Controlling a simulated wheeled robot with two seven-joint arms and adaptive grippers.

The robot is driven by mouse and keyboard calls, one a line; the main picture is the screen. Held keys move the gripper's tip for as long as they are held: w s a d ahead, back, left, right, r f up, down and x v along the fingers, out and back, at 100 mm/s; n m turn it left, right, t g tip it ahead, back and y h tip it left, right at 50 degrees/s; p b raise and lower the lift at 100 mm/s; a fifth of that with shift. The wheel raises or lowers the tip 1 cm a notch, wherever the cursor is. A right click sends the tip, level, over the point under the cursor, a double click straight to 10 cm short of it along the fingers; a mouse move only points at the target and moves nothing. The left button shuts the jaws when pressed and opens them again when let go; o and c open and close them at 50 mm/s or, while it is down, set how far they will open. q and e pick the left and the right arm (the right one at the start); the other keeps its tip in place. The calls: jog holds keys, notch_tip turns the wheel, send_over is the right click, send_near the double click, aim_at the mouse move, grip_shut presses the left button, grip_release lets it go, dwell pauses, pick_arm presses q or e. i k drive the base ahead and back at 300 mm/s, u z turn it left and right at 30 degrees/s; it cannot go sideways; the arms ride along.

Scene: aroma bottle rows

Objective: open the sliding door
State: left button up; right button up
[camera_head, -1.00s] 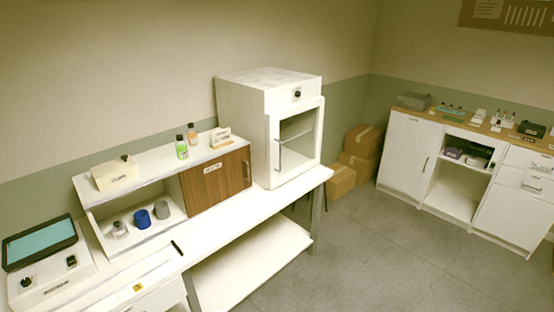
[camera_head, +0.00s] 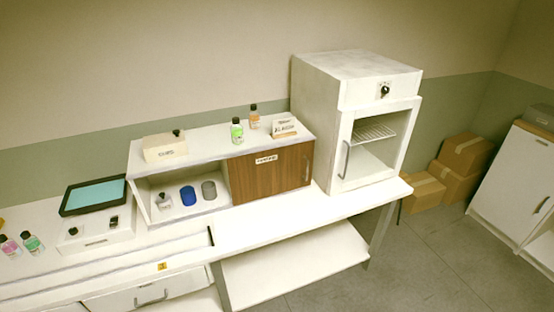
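The sliding door (camera_head: 272,174) is a brown wood panel with a small white label. It covers the right half of a low white cabinet (camera_head: 212,148) on the bench. A vertical handle (camera_head: 308,168) shows at the door's right edge. The left half of the cabinet is uncovered and holds a small dark-capped bottle (camera_head: 163,201), a blue cup (camera_head: 188,196) and a grey cup (camera_head: 209,190). What is behind the door is hidden. Neither of my grippers is in view.
A white oven-like cabinet (camera_head: 381,99) stands right of the low cabinet. Green (camera_head: 237,131) and orange (camera_head: 254,118) bottles, a box (camera_head: 165,148) and a sign (camera_head: 285,128) stand on top. A tablet-like device (camera_head: 94,196) is left. Cardboard boxes (camera_head: 466,154) sit on the floor.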

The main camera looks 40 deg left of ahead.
aim_at(254, 175)
jog(key=u, duration=0.9)
jog(key=i, duration=0.8)
jog(key=u, duration=0.8)
